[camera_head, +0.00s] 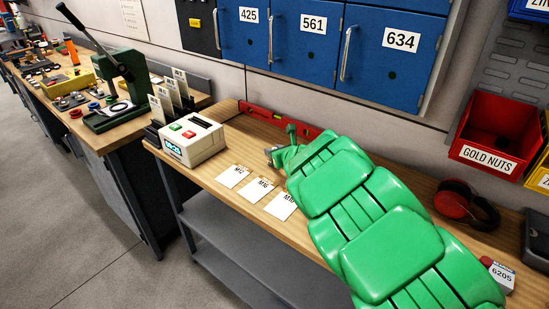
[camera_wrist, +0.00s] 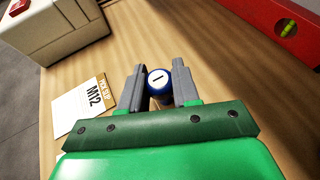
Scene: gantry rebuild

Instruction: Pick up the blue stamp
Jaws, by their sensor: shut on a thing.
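In the head view my gripper (camera_head: 272,152) is low over the wooden bench, right of the white device, and the stamp is hidden there.
An M12 card (camera_wrist: 85,104) lies left of my gripper, among several cards on the bench (camera_head: 217,150). A white device (camera_head: 192,139) stands farther left. A red level (camera_head: 278,120) lies at the back wall. Red earmuffs (camera_head: 457,203) and a 6205 box (camera_head: 497,275) are at right.

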